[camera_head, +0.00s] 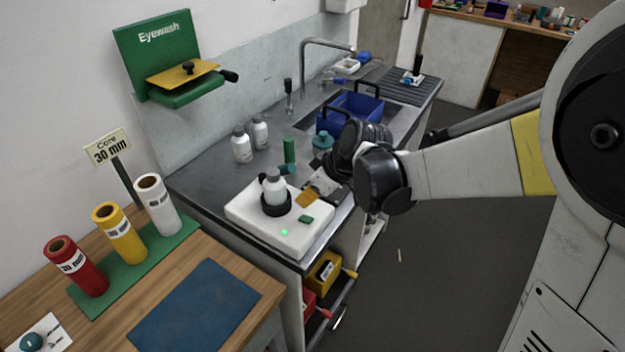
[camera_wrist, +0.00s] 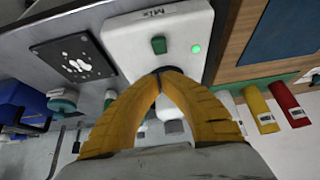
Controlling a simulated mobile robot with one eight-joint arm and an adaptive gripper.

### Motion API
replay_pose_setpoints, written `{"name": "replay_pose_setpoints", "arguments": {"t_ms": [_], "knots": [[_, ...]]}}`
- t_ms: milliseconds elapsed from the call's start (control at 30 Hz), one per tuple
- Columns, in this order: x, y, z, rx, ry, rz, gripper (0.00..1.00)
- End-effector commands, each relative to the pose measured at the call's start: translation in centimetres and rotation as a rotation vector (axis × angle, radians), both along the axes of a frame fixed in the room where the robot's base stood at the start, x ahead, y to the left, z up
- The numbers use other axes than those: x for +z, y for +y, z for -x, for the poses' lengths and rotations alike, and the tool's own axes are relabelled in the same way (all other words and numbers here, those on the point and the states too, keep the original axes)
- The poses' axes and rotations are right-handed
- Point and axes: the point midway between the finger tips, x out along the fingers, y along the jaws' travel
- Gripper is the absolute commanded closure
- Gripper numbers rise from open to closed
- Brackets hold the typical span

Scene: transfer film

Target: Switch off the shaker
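The shaker is a white box (camera_head: 245,218) on the near end of the steel counter, and it also fills the top middle of the wrist view (camera_wrist: 125,38). It has a dark green switch (camera_head: 305,219), seen in the wrist view (camera_wrist: 159,45) near a "Mix" label. Its indicator light (camera_head: 284,232) glows green, also in the wrist view (camera_wrist: 196,48). A white bottle (camera_head: 274,187) stands in a black ring on the shaker. My gripper (camera_head: 303,199) is above the shaker beside the bottle. In the wrist view its yellow fingertips (camera_wrist: 165,71) meet, empty, apart from the switch.
White bottles (camera_head: 242,145) and a green cylinder (camera_head: 290,150) stand behind the shaker. A wooden bench (camera_head: 250,261) with red, yellow and white rolls (camera_head: 157,205) is at left. Floor (camera_head: 450,270) is open at right.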

Motion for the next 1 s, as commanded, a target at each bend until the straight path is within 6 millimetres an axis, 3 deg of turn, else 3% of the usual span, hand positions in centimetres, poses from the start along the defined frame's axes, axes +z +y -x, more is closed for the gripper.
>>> {"name": "replay_pose_setpoints", "arguments": {"t_ms": [100,300,1000], "knots": [[-2.2,-0.4,0.3,-0.001,0.0,0.0,1.0],[-3.6,-0.8,0.6,-0.001,0.001,0.0,1.0],[-4.2,-1.0,0.8,-0.002,-0.031,-0.042,1.0]]}}
